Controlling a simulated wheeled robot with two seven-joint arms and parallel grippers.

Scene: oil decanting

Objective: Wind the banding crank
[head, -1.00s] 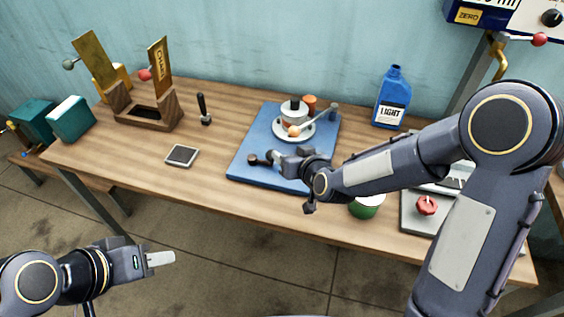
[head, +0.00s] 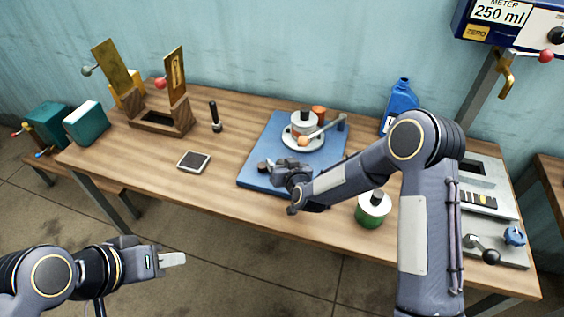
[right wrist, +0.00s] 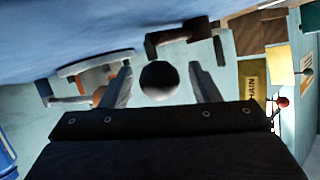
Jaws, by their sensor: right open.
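The crank's dark knob (head: 265,167) is near the board's front left. In the right wrist view, the dark ball knob (right wrist: 158,80) sits between the two fingertips, with a gap visible on both sides. My right gripper (head: 279,170) is open around it, not closed on it. My left gripper (head: 172,259) hangs in front of the table, away from everything; its fingers look like one pale block, so the gap is unclear.
A green can (head: 372,208) stands right of the board, close to my right arm. A blue bottle (head: 400,104) is behind it. A grey device with knobs (head: 480,240) is at right. A wooden stand (head: 160,120), black-handled tool (head: 215,117) and small dark pad (head: 194,161) are left.

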